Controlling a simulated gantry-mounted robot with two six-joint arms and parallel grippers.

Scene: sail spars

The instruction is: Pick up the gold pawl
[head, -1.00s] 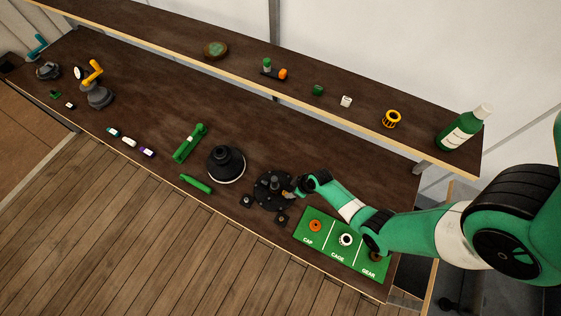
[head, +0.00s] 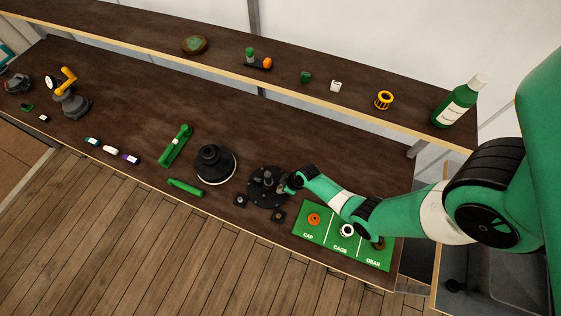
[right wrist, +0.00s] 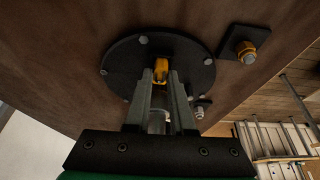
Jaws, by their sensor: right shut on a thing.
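The gold pawl (right wrist: 161,69) shows in the right wrist view as a small gold piece at the middle of a round black plate with bolts (right wrist: 125,55). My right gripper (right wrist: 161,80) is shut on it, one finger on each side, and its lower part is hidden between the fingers. The pawl still appears to be at the plate. In the head view, my right gripper (head: 284,188) is at the right side of the round black plate (head: 257,198), and I cannot make out the pawl there. My left gripper is not in view.
Square black plates (head: 240,201) (head: 278,217) lie near the round plate; one bears a gold nut (right wrist: 246,47). A green mat (head: 300,232) with labelled parts is to the right. A shelf (head: 225,62) runs behind.

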